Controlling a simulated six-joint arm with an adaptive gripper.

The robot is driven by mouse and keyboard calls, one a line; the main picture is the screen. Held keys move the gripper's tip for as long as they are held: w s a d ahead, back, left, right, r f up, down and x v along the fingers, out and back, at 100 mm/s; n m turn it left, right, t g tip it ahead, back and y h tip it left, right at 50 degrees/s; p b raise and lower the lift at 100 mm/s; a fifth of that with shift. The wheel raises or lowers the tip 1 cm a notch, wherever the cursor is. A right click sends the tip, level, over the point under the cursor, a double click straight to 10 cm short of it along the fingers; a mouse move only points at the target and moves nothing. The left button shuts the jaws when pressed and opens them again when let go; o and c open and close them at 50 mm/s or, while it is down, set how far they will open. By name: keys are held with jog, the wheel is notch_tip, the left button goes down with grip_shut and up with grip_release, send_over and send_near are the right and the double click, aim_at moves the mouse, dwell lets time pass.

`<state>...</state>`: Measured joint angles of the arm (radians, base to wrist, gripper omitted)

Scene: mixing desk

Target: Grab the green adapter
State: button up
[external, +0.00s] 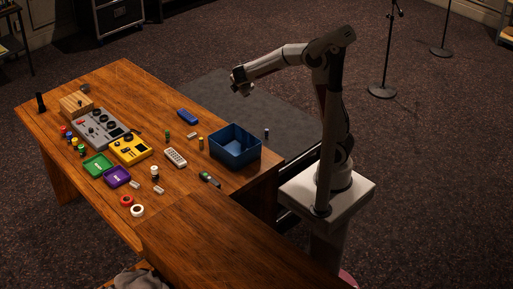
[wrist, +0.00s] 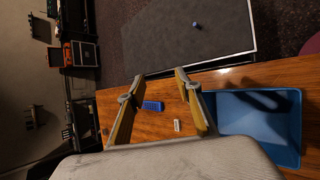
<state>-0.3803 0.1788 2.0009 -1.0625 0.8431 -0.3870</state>
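A small upright green cylinder (external: 168,135), which may be the green adapter, stands on the wooden desk (external: 120,80) in the external view, left of a small white block. Other small green pieces (external: 82,149) sit near the grey mixer, too small to tell apart. My gripper (external: 240,88) is raised in the air beyond the desk's back edge, well apart from these things. In the wrist view my gripper (wrist: 159,75) is open, its two fingers spread with nothing held. A blue block (wrist: 152,106) and a white block (wrist: 177,125) show on the desk below, between the fingers.
A blue bin (external: 236,149) stands at the desk's right end; it also shows in the wrist view (wrist: 255,92).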

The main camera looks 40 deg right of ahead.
jog(key=w+a+f+n+t, duration=0.2)
jog(key=w+a+f+n, duration=0.15)
jog(key=w+a, duration=0.25)
jog(key=n+t+y, duration=0.4)
jog(key=n, duration=1)
send_near(168, 136)
jog(key=shift+w+d+r+m, duration=0.25)
jog(key=shift+w+d+r, duration=0.15)
jog(key=shift+w+r, duration=0.35)
jog(key=shift+s+r, duration=0.1)
jog(key=shift+w+d+f, duration=0.15)
jog(key=shift+w+f, duration=0.2)
jog(key=shift+w, duration=0.3)
jog(key=shift+w+f, duration=0.2)
jog(key=shift+w, duration=0.35)
jog(key=shift+w+d, duration=0.1)
